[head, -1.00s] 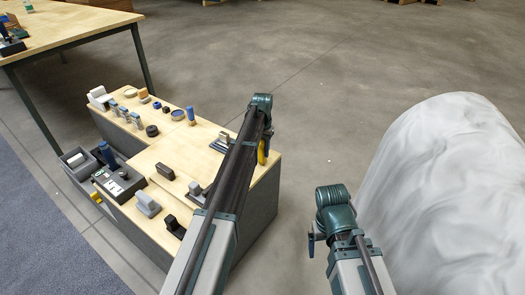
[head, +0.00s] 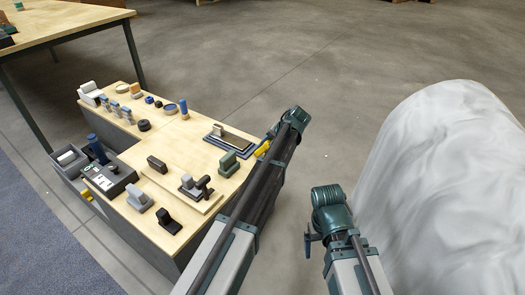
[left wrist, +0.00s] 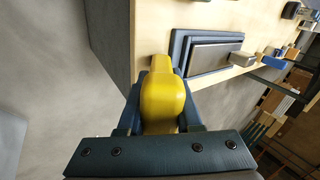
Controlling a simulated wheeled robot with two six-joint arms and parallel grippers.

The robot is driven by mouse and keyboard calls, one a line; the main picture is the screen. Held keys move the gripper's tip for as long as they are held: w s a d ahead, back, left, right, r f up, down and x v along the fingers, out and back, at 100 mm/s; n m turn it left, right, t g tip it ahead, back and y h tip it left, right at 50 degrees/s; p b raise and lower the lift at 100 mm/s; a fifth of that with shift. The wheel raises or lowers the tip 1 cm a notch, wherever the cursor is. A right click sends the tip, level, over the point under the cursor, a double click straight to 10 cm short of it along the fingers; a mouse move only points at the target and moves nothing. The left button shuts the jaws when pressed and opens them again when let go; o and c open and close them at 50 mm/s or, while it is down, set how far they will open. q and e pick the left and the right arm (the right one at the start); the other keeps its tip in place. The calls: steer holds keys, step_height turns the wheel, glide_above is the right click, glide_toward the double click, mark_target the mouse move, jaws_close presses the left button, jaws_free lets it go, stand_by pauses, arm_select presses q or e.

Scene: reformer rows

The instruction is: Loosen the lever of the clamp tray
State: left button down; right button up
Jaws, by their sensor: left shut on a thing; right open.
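A flat blue-rimmed tray with a dark plate (head: 208,138), which looks like the clamp tray, lies near the right rear edge of the low bench. A small grey block stands at its left end. The tray also shows in the left wrist view (left wrist: 178,48), just beyond my fingers. My left gripper (head: 264,150) is shut on a rounded yellow piece (left wrist: 162,102) at the bench edge beside the tray. Whether this yellow piece is joined to the tray is hidden. My right gripper (head: 309,240) is open and empty, off the bench over the floor.
Several small blocks and discs stand on the bench top (head: 130,155). A dark box (head: 108,178) and a grey bin (head: 68,158) sit at its left side. A large white rounded mass (head: 440,190) stands at the right. Open floor lies behind the bench.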

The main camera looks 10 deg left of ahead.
arm_select(q)
steer(key=shift+s+d+f+t+y+b, duration=0.1)
steer(key=shift+d+f+t+y+b, duration=0.2)
steer(key=shift+y+b, duration=0.65)
steer(key=shift+s+d+f+t+y+b, duration=0.1)
steer(key=shift+d+f+t+y+b, duration=0.3)
steer(key=shift+b, duration=0.85)
arm_select(e)
steer(key=shift+f, duration=2.65)
arm_select(q)
steer(key=shift+a+r, duration=0.15)
steer(key=shift+a, duration=0.05)
steer(key=c, duration=0.7)
jaws_free()
steer(key=shift+o, duration=0.2)
